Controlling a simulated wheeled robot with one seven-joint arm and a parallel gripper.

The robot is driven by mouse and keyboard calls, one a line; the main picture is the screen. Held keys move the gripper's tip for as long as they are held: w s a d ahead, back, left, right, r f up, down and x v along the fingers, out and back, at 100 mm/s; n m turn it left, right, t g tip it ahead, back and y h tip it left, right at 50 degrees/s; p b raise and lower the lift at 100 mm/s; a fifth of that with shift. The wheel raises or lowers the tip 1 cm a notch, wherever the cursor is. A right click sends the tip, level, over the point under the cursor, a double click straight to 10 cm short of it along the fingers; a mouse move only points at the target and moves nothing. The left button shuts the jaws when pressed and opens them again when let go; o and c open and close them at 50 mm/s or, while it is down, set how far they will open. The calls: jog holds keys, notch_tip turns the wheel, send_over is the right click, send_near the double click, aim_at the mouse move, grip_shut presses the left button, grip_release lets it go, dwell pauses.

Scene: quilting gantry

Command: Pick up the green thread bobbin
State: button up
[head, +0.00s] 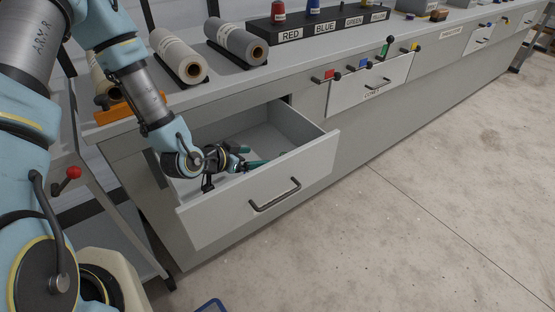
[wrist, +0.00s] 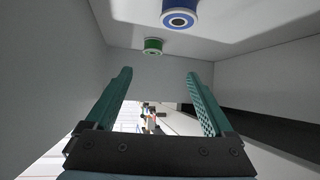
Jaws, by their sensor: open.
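The green thread bobbin (wrist: 153,46) shows in the wrist view, small, against the pale drawer floor and ahead of my fingertips. A larger-looking blue bobbin (wrist: 180,14) is near it, at the top edge. My gripper (wrist: 160,72) is open, its two teal fingers apart with nothing between them. The green bobbin lies beyond the fingertips, roughly between their lines and not touched. In the head view my gripper (head: 258,157) is inside the open drawer (head: 255,203), low behind its front panel. I cannot make out either bobbin there; the drawer front or my arm may hide them.
Drawer walls stand close around my gripper. On the counter are a labelled rack (head: 318,27) with red (head: 279,11) and blue (head: 313,6) spools, and grey (head: 237,43) and white (head: 179,55) rolls. Coloured levers line the front edge. The floor at right is clear.

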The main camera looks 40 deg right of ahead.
jog(key=shift+h, duration=0.4)
jog(key=x, duration=0.3)
jog(key=s+p+x, duration=0.1)
jog(key=x, duration=0.2)
jog(key=shift+s+d+f, duration=0.1)
jog(key=shift+s+d, duration=0.05)
jog(key=shift+d, duration=0.3)
jog(key=shift+f+p+x, duration=0.25)
jog(key=shift+p+x, duration=0.65)
jog(key=shift+x, duration=1.95)
jog(key=shift+a, duration=0.15)
jog(key=shift+c, duration=0.2)
grip_shut()
